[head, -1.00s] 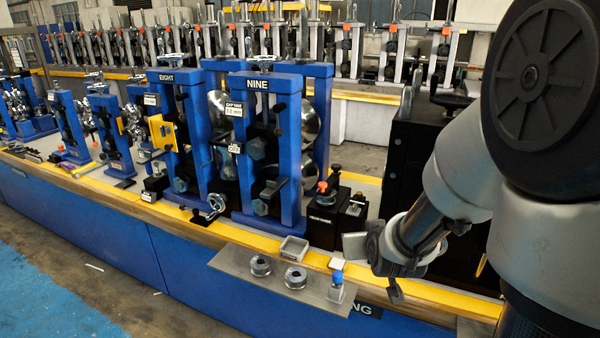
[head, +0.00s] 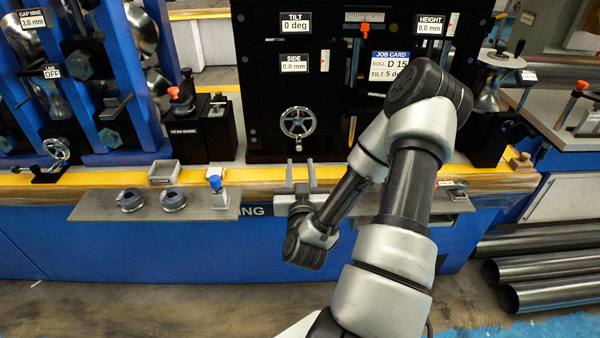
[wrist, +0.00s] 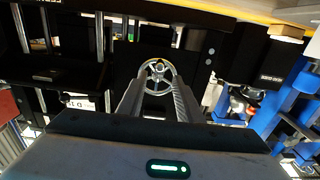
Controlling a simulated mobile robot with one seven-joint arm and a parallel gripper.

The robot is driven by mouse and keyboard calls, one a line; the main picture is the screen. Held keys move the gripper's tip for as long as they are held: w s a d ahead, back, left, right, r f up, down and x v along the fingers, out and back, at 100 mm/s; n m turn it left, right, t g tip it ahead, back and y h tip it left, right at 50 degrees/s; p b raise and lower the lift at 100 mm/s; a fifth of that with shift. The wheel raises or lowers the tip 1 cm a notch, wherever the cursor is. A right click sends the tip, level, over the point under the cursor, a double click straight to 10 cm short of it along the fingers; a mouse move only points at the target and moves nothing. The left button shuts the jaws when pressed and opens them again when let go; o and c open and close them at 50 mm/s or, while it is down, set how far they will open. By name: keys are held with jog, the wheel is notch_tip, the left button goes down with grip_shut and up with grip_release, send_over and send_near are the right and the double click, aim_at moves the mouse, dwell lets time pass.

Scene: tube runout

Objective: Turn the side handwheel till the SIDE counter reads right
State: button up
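The side handwheel (head: 298,122) is a silver spoked wheel on the front of the black stand, below the SIDE counter (head: 293,62), which reads 0.0 mm. My gripper (head: 301,168) is open and empty, its fingers pointing at the stand from in front of and below the wheel. In the wrist view the handwheel (wrist: 155,63) shows ahead, near the tips of the parted fingers (wrist: 157,82); I see no grip on it. The job card (head: 390,68) shows a roll line and a tilt line of 5; my arm hides its lower right part.
The TILT counter (head: 295,22) reads 0 deg and the HEIGHT counter (head: 430,24) reads 0.0 mm. A grey shelf (head: 100,208) with round parts and a blue-topped item juts out left of my gripper. Dark pipes (head: 545,265) lie on the floor at right.

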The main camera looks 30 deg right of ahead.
aim_at(299, 149)
jog(key=p+x, duration=0.1)
jog(key=x, duration=0.6)
jog(key=shift+w+d, duration=0.1)
jog(key=shift+w, duration=0.05)
jog(key=shift+w+d, duration=0.1)
jog(key=shift+w, duration=0.25)
grip_shut()
